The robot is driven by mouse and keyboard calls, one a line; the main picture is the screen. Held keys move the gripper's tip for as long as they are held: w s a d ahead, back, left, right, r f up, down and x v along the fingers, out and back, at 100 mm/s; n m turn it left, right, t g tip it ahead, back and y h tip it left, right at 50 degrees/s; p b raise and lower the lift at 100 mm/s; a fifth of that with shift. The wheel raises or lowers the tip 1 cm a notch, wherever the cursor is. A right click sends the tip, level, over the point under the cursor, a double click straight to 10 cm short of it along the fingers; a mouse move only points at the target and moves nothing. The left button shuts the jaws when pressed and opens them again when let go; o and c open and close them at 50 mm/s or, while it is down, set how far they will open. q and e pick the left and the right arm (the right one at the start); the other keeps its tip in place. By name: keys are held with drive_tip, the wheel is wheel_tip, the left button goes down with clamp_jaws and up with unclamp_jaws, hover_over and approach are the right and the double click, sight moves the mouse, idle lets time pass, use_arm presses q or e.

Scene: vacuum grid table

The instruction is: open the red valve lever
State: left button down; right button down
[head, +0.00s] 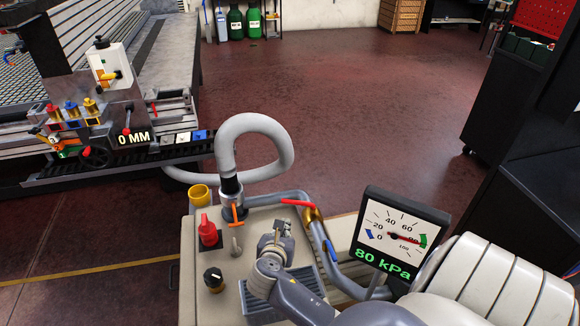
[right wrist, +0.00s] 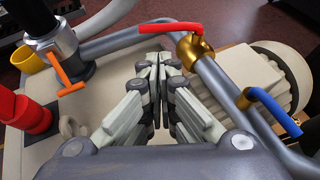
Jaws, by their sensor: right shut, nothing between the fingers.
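The red valve lever (head: 298,202) points left from a brass valve body (head: 311,214) on the grey pipe. In the right wrist view the red lever (right wrist: 170,28) lies just beyond my fingertips, roughly along the pipe, with the brass body (right wrist: 194,50) at its right end. My right gripper (head: 282,231) is shut and empty, in front of the lever and apparently not touching it. Its closed fingers (right wrist: 160,62) fill the middle of the wrist view. My left gripper is not in view.
A gauge (head: 400,235) reading 80 kPa stands right of the valve. A blue lever (head: 331,251) sits on the lower pipe. An orange lever (head: 235,213), a red knob (head: 208,232) and a yellow cup (head: 200,194) stand left. A ribbed drum (head: 500,285) is at right.

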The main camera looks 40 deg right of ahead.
sight(297, 204)
drive_tip(key=x, duration=1.1)
drive_tip(key=shift+r+b, duration=0.35)
drive_tip(key=shift+w+d, duration=0.1)
drive_tip(key=shift+w, duration=0.05)
drive_tip(key=shift+w+m+g, duration=0.25)
drive_tip(key=shift+m+g, duration=0.05)
